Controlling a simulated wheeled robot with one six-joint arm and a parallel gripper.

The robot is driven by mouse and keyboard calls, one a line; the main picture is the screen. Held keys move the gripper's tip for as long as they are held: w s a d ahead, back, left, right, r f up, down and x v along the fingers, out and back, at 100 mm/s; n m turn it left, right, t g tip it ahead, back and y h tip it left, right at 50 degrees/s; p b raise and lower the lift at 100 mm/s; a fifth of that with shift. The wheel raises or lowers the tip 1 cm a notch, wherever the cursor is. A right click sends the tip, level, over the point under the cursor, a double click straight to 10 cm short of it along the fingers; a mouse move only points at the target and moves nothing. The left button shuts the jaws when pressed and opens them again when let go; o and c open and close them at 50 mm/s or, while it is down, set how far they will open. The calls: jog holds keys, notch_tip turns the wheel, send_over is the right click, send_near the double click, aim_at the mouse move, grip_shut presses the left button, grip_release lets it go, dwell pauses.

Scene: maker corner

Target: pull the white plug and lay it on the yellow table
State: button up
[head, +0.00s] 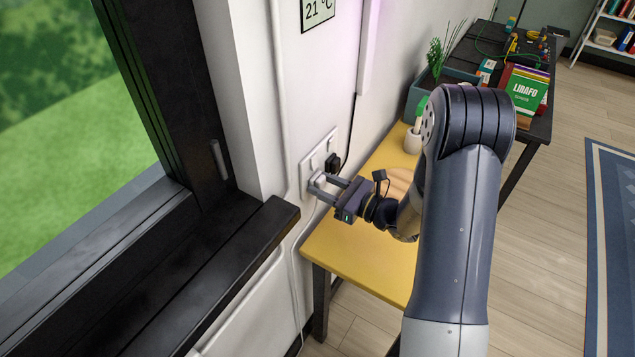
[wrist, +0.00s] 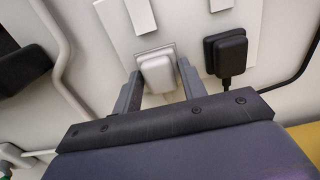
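The white plug (wrist: 157,73) sits in a socket of the white wall plate, low in the wall above the yellow table (head: 358,247). In the head view the plug is mostly hidden by my fingers. My gripper (head: 322,184) is at the wall plate, its fingers pointing at the wall. In the wrist view my gripper (wrist: 160,80) has one finger on each side of the white plug. Narrow gaps seem to show between the fingers and the plug, so the fingers look open around it.
A black plug (wrist: 226,53) with a black cable sits in the plate just right of the white plug. A dark window sill (head: 230,265) juts out at left. A white pot (head: 412,142) stands at the table's back. The table's front part is clear.

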jog(key=c, duration=0.7)
jog(key=shift+b+v, duration=0.6)
jog(key=shift+v, duration=2.4)
jog(key=shift+c, duration=0.2)
jog(key=w+d+r+m+t+h, duration=0.1)
jog(key=w+d+m+t+h, duration=0.3)
jog(key=d+m+t+h, duration=0.3)
jog(key=h, duration=0.2)
jog(key=shift+w+r+m+h, duration=0.2)
jog(key=shift+r+m+h, duration=0.2)
